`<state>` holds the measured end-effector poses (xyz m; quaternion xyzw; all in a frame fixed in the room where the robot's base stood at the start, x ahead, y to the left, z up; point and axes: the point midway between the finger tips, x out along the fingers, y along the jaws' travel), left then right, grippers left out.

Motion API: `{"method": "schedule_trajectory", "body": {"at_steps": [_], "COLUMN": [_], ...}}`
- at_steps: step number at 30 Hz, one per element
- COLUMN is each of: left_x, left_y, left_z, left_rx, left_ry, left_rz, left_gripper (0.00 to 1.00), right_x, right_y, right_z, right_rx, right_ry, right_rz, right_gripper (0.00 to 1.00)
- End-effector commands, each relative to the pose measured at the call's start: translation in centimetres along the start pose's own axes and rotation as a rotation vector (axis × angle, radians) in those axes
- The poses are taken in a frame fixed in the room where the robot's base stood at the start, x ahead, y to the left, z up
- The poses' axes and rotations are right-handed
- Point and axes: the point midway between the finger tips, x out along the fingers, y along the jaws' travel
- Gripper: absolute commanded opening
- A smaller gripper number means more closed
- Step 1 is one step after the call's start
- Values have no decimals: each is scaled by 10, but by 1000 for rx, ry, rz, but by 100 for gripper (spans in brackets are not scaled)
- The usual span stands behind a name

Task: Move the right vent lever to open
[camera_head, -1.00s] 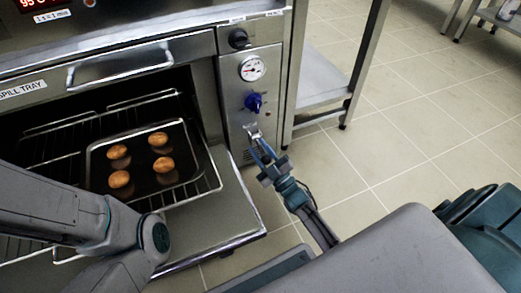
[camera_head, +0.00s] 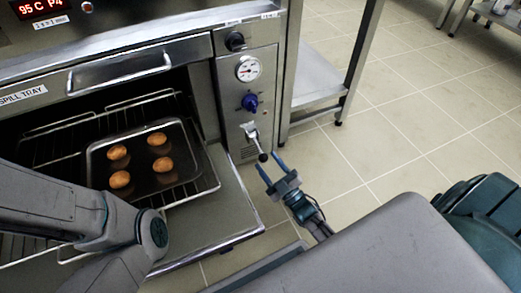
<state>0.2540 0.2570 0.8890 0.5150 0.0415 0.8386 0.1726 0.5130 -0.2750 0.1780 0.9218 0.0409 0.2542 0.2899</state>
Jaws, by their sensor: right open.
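The vent lever (camera_head: 257,144) is a short metal rod with a dark ball end, low on the oven's right control panel (camera_head: 239,115). It sticks out and slants down to the right. My right gripper (camera_head: 271,174) is just below and in front of the lever's ball end. Its two blue fingers are spread, with nothing between them, and it looks apart from the lever. My left arm (camera_head: 60,205) comes in from the left in front of the oven; its gripper is not in view.
Above the lever are a blue knob (camera_head: 250,102), a round gauge (camera_head: 248,68) and a black knob (camera_head: 235,41). The oven door (camera_head: 215,215) is down, and a rack holds a tray (camera_head: 183,178) of several brown rolls.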

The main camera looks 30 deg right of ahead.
Motion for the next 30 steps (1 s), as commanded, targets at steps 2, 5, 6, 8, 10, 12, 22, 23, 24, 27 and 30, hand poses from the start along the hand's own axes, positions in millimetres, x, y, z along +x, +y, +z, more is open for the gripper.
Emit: {"method": "schedule_trajectory", "body": {"at_steps": [2,5,6,8,10,12,22,23,24,27,30], "left_x": [7,10,11,12,12,12,12,11,10,5,-4], "left_y": [2,3,3,4,4,4,3,3,3,1,-2], "left_z": [4,5,5,5,4,4,6,6,8,15,23], "left_rx": [0,0,0,0,0,0,4,7,14,38,72], "left_ry": [2,4,7,9,12,14,11,8,1,-26,-62], "left_rz": [0,0,0,0,0,0,4,5,8,22,45], "left_gripper": [58,58,58,58,58,58,58,58,58,58,58], "right_x": [-15,-30,-35,-40,-44,-46,-44,-41,-36,-19,3], "right_y": [1,0,0,0,0,-1,3,7,13,39,71], "right_z": [-2,-1,-1,-1,0,0,1,2,4,14,26], "right_rx": [0,1,1,1,0,0,-7,-13,-23,-64,-110], "right_ry": [-4,-2,-3,-1,-1,-1,-10,-21,-43,-140,-277], "right_rz": [-3,-1,-1,0,0,0,2,3,6,9,-8], "right_gripper": [48,48,48,48,48,48,27,21,13,0,0]}}
